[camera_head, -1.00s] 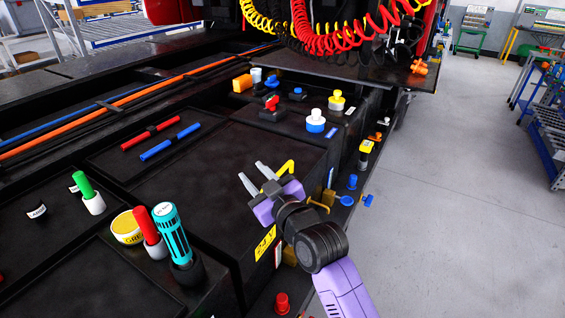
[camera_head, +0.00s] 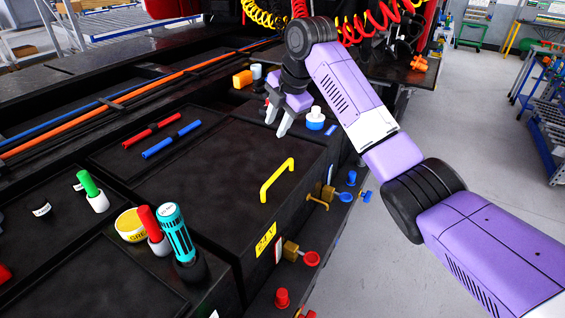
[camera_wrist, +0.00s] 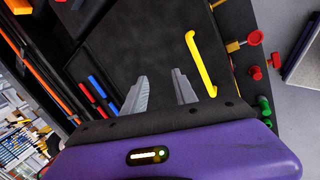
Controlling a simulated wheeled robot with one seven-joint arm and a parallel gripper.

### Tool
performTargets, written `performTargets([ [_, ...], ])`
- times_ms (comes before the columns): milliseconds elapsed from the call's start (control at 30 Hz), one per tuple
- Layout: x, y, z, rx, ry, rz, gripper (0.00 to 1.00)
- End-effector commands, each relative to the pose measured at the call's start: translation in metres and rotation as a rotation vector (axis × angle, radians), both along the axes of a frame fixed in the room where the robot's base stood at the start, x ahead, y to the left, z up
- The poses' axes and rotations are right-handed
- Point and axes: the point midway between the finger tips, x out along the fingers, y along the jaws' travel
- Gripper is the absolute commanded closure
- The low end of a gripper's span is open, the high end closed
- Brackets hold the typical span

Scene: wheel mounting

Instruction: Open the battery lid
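The battery lid (camera_head: 215,185) is a flat black panel on the truck's side box, lying shut in the head view. Its yellow bar handle (camera_head: 277,179) stands near the right edge, above a yellow 24 V label (camera_head: 265,239). In the wrist view the lid (camera_wrist: 145,45) spreads ahead of the two separated grey fingertips (camera_wrist: 160,85). The yellow handle (camera_wrist: 201,62) is there to the right of the right finger, apart from it.
A red bar (camera_head: 150,132) and a blue bar (camera_head: 170,141) lie left of the lid. A teal tool (camera_head: 174,232) stands at its near left. A blue and white knob (camera_head: 315,118) is close beside my gripper. Red and yellow coiled hoses (camera_head: 345,40) hang behind my arm.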

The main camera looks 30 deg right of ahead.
Motion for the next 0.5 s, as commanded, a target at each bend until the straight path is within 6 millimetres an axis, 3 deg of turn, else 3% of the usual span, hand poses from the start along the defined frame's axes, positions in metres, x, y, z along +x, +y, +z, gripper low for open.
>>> performTargets([
  [33,-0.015,-0.001,-0.016,-0.016,0.077,0.058,0.66],
  [200,-0.048,-0.002,-0.028,-0.065,0.207,0.241,0.66],
  [367,-0.052,-0.003,-0.034,-0.083,0.217,0.299,0.66],
  [500,-0.049,-0.001,-0.050,-0.083,0.218,0.300,0.66],
])
